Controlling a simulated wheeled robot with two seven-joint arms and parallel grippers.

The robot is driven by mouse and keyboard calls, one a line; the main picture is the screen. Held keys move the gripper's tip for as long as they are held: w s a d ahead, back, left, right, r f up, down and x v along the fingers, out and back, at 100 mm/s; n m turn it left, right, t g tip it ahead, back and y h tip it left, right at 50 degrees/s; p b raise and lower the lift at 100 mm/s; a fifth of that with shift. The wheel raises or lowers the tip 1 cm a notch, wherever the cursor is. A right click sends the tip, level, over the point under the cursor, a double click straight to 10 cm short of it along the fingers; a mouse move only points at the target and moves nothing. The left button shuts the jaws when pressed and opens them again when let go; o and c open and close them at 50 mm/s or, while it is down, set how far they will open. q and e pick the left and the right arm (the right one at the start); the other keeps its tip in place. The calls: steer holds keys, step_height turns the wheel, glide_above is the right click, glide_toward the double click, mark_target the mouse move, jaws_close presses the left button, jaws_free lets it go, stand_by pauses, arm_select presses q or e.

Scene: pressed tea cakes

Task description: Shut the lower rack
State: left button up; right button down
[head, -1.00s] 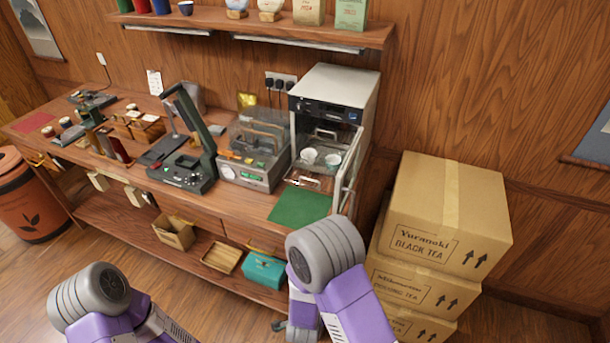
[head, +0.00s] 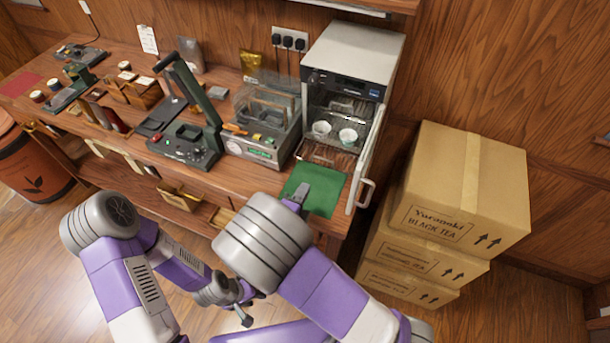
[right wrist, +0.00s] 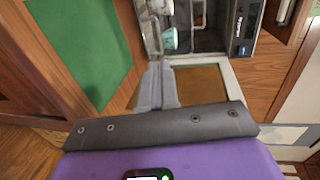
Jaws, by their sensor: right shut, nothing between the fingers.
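The white cabinet (head: 352,50) stands open at the right end of the counter. The lower rack (head: 328,154) juts out of its front, low down, near two pale cups (head: 347,136). The rack's edge also shows in the right wrist view (right wrist: 148,28). The glazed door (head: 366,160) is swung open to the right. My right gripper (head: 302,192) is shut and empty above the green mat, in front of the rack and apart from it; it also shows in the right wrist view (right wrist: 158,85). My left gripper (head: 243,316) hangs low before the counter; its jaws are unclear.
The green mat (head: 322,197) lies flat before the cabinet. A clear-lidded machine (head: 262,125) stands close on the cabinet's left. Stacked cartons (head: 462,190) stand on the floor to the right, near the open door's handle (head: 366,192).

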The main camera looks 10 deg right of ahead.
mark_target(323, 159)
steer(key=x, duration=1.2)
steer(key=shift+d, duration=0.15)
steer(key=shift+w, duration=0.15)
steer(key=shift+w+d+f, duration=0.1)
steer(key=shift+w+d, duration=0.3)
steer(key=shift+w, duration=0.05)
steer(key=r+b+x, duration=0.1)
steer(key=b+x, duration=0.1)
steer(key=x, duration=0.2)
steer(key=b+x, duration=0.3)
steer(key=x, duration=0.1)
steer(key=r+b+x, duration=0.1)
steer(key=b+x, duration=0.1)
steer(key=x, duration=0.3)
steer(key=shift+w+d+r+b, duration=0.2)
steer(key=shift+w+r+b, duration=0.05)
steer(key=shift+w+b, duration=0.05)
steer(key=shift+w+d, duration=0.15)
steer(key=shift+w, duration=0.15)
steer(key=shift+d+r, duration=0.1)
steer(key=shift+r, duration=0.25)
steer(key=shift+r, duration=0.1)
